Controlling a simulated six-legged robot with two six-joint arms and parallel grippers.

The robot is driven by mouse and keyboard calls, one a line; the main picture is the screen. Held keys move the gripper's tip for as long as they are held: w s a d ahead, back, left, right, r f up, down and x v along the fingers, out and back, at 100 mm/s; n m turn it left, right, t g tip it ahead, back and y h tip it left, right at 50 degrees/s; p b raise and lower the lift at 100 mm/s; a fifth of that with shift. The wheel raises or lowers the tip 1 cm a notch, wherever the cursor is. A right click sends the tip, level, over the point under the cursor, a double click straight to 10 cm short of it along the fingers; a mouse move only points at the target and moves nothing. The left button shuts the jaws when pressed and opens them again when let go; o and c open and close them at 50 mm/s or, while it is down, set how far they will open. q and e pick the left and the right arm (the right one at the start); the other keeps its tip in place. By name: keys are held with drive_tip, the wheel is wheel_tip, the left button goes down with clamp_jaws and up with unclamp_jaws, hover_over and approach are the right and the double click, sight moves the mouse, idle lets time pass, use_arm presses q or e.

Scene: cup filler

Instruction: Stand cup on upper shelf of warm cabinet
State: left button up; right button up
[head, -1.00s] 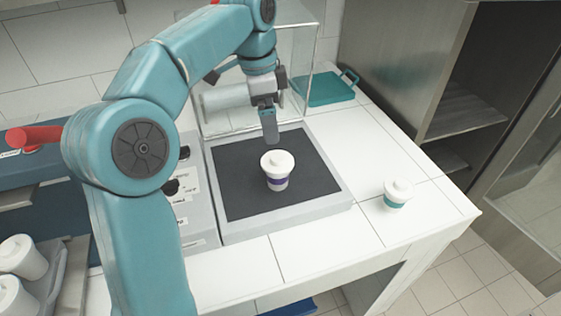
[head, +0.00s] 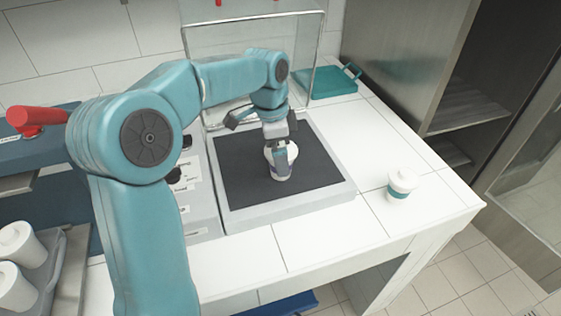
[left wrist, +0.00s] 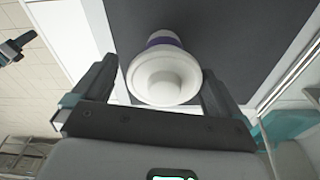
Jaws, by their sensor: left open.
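A white lidded cup with a purple band (head: 281,172) stands upright on the dark mat of the filler platform (head: 240,215). My left gripper (head: 279,152) is at this cup from above and behind, and partly covers it. The metal cabinet (head: 465,105) stands at the right with dark shelves inside. Which shelf is the upper one is hard to tell. My right gripper does not show.
A second white cup with a teal band (head: 400,185) stands on the white counter (head: 330,245) near its right edge. A teal tray (head: 327,82) lies at the back. Clear panels stand behind the platform. More white cups (head: 20,245) sit in a rack at lower left.

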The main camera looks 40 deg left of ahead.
use_arm(q)
drive_tip(key=f, duration=0.2)
drive_tip(key=shift+w+a+f, duration=0.1)
drive_tip(key=shift+w+f, duration=0.4)
drive_tip(key=shift+f, duration=0.05)
drive_tip(key=shift+s+r, duration=0.2)
drive_tip(key=shift+s, duration=0.05)
drive_tip(key=shift+s+r, duration=0.1)
drive_tip(key=c, duration=1)
drive_tip(key=shift+w, duration=0.2)
drive_tip(key=shift+c, duration=0.5)
wheel_tip(320, 180, up, 20)
drive_tip(key=p, duration=0.4)
